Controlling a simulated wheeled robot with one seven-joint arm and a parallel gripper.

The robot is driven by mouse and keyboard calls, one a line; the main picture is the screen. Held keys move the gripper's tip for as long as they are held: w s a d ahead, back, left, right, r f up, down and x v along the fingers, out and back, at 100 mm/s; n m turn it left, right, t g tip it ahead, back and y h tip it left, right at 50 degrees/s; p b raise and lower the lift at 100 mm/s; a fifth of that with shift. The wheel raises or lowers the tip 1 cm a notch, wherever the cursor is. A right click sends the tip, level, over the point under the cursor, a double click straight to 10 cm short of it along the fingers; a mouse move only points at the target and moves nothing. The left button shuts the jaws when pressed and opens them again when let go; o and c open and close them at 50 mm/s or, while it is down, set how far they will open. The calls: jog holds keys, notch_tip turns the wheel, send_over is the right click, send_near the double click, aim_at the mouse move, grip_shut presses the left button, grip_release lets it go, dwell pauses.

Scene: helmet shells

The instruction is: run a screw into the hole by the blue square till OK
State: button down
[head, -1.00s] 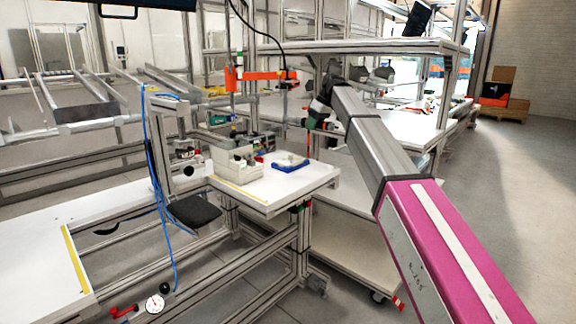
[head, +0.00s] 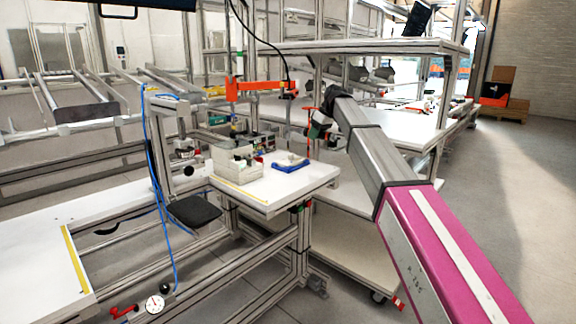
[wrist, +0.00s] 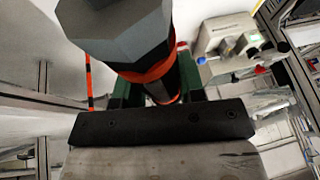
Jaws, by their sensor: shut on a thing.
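My gripper (head: 319,127) is in the air just right of the small white table (head: 315,177) in the head view. In the wrist view my gripper (wrist: 155,90), with dark green fingers, is shut on a dark power tool (wrist: 162,82) with a grey faceted end and an orange ring. A thin red and black rod (head: 308,140) stands out near the gripper in the head view. I cannot make out a screw, hole or OK light.
An orange bar (head: 258,85) hangs above the table. White shelves (head: 370,46) stand behind and right of my arm. Open floor (head: 500,190) lies at right.

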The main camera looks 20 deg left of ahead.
jog(key=shift+f, duration=0.25)
jog(key=shift+f, duration=3.6)
dwell(1.9)
jog(key=shift+r, duration=0.1)
jog(key=shift+r, duration=2.95)
